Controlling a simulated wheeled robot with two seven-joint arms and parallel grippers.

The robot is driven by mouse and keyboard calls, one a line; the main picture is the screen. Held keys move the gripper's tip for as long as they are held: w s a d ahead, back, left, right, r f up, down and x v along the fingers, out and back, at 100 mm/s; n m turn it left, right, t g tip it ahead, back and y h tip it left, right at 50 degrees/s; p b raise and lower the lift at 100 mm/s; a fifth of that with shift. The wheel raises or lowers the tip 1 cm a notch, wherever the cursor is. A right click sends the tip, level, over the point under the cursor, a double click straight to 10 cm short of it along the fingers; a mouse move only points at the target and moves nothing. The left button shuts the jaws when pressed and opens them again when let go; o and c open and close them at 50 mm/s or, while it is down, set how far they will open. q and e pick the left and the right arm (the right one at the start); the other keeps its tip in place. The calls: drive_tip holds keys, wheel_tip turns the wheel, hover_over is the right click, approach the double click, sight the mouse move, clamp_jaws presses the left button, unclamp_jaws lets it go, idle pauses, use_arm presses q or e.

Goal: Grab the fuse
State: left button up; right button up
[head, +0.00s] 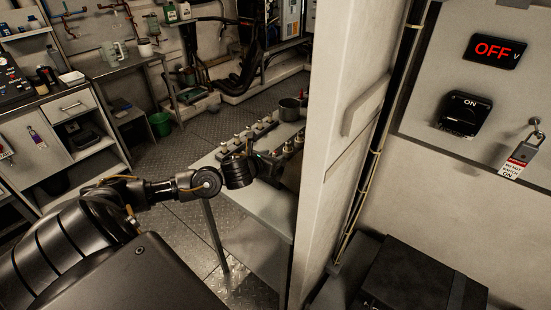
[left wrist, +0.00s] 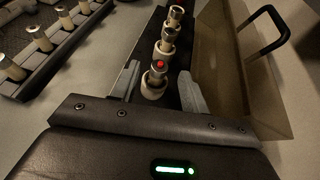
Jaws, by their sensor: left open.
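In the left wrist view, a pale, round-bodied fuse (left wrist: 153,86) with a metal cap stands between the two fingers of my left gripper (left wrist: 160,72). A small red spot shows on its cap. The gripper is open, with a finger on each side and gaps to the fuse. Two more fuses, a middle one (left wrist: 165,49) and a far one (left wrist: 175,15), stand in line beyond it on a dark strip. In the head view, my left gripper (head: 268,165) is over the table beside the fuses (head: 291,147), partly hiding them. My right gripper is not in view.
A second rack (left wrist: 50,52) with several fuses lies to the left in the wrist view. An open box with a dark handle (left wrist: 272,30) stands close on the right. In the head view, a pot (head: 289,109) stands behind, and a pale panel edge (head: 330,150) rises right of the table.

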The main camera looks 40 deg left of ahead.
sight(277, 154)
use_arm(q)
drive_tip(key=shift+w+a+p, duration=0.1)
drive_tip(key=shift+w+p, duration=0.2)
drive_tip(key=x, duration=0.1)
drive_tip(key=p+x, duration=0.1)
drive_tip(key=x, duration=0.1)
drive_tip(key=shift+w+f, duration=0.2)
drive_tip(key=shift+f, duration=0.15)
drive_tip(key=shift+w+a+f, duration=0.1)
drive_tip(key=shift+w+f, duration=0.15)
drive_tip(key=shift+w, duration=0.15)
clamp_jaws()
